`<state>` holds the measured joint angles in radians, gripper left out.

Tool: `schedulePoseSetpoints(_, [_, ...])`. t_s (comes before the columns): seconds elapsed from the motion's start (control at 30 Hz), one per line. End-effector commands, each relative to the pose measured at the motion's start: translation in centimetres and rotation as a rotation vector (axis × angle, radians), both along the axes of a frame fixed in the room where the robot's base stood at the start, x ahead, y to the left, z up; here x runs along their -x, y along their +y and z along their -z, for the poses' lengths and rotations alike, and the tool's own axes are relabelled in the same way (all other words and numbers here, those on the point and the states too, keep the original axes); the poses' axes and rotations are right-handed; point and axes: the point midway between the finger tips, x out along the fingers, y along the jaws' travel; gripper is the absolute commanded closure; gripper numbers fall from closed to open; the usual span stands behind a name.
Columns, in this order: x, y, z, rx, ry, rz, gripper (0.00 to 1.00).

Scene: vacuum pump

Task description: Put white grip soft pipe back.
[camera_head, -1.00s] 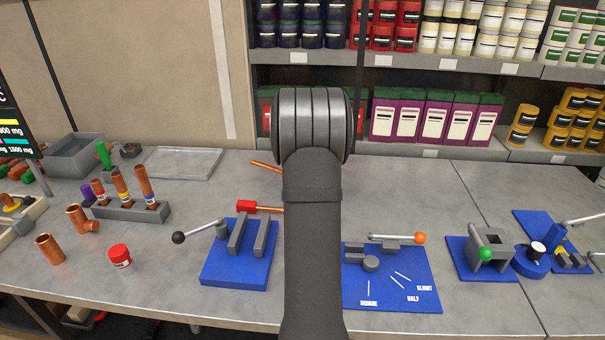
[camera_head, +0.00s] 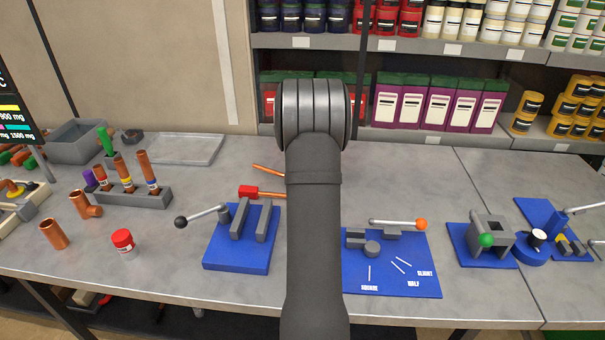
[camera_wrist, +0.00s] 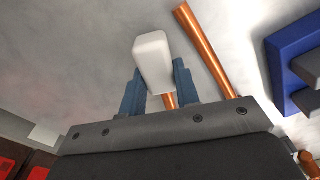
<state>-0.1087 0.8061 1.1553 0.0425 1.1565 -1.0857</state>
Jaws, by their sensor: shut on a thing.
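A white grip (camera_wrist: 153,60) on a copper soft pipe (camera_wrist: 170,101) sits between the two blue-grey fingers of my gripper (camera_wrist: 158,76) in the wrist view. My gripper is shut on the white grip. Most of that pipe is hidden by the grip and the gripper. A second copper rod (camera_wrist: 205,45) lies just right of the right finger. In the head view my arm hides the gripper and the white grip. A thin copper pipe end (camera_head: 268,169) shows left of my arm, and a red-gripped copper pipe (camera_head: 262,192) lies nearer.
A blue clamp fixture (camera_head: 232,252) stands left of my arm and a blue marked bending plate (camera_head: 391,283) right of it. A grey rack (camera_head: 146,198) holds copper pipes. A clear tray (camera_head: 190,149) lies behind. Shelves with jars (camera_head: 330,98) close off the back.

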Motion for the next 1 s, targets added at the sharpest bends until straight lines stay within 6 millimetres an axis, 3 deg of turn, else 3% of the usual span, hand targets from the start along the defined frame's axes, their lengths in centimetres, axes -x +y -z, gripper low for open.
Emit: schedulePoseSetpoints(1.0, [0.0,0.0,1.2,0.000,0.000,0.000,1.00])
